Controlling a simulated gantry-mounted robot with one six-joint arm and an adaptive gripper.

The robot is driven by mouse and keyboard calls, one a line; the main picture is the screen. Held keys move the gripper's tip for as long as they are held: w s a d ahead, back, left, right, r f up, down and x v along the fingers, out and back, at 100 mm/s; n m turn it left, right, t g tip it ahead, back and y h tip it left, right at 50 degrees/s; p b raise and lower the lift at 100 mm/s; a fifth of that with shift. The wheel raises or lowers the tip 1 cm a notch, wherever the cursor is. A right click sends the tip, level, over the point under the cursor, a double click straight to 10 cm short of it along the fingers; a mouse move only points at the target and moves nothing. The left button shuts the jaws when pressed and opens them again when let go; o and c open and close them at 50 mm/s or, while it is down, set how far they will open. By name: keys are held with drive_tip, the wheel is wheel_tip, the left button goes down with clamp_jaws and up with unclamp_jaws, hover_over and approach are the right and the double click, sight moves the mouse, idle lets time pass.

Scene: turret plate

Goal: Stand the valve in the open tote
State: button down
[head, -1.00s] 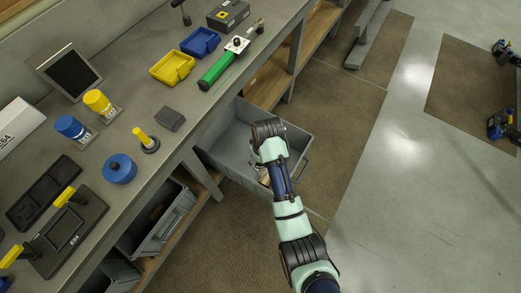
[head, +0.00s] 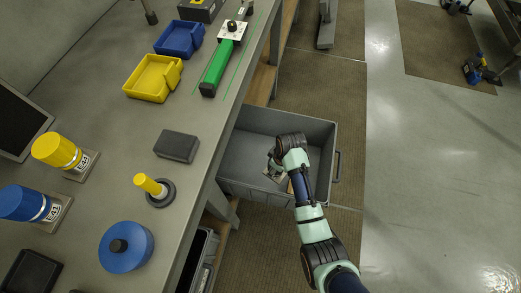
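The open grey tote (head: 245,150) sticks out from under the bench in the middle of the head view. My arm reaches over its right side, and my gripper (head: 274,176) is down inside it, partly hidden behind my wrist. A small pale metallic shape shows at the gripper, with a tan patch (head: 290,187) beside it. These are too small and covered to name, so I cannot pick out the valve for certain. I cannot tell whether the fingers are open or shut. The left part of the tote floor looks bare.
The bench (head: 190,110) runs along the left. It holds a yellow bin (head: 150,80), a blue bin (head: 180,38), a green-handled tool (head: 217,68), a dark block (head: 177,146) and a round blue object (head: 126,247). Open floor (head: 420,160) lies to the right.

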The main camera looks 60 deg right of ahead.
sight(279, 177)
drive_tip(key=f+b, duration=0.5)
drive_tip(key=f, duration=0.5)
drive_tip(key=f+b, duration=0.6)
drive_tip(key=f, duration=0.3)
drive_tip(key=shift+s+f, duration=0.2)
drive_tip(key=shift+f, duration=0.2)
drive_tip(key=shift+f, duration=0.15)
drive_tip(key=shift+c, duration=1.2)
unclamp_jaws()
drive_tip(key=r+p, duration=0.2)
drive_tip(key=r, duration=0.2)
drive_tip(key=s+r+p, duration=0.1)
drive_tip(key=r+p, duration=0.1)
drive_tip(key=r, duration=0.2)
drive_tip(key=r+p, duration=0.3)
drive_tip(key=r, duration=0.1)
drive_tip(key=shift+s+a, duration=0.1)
drive_tip(key=shift+s, duration=0.3)
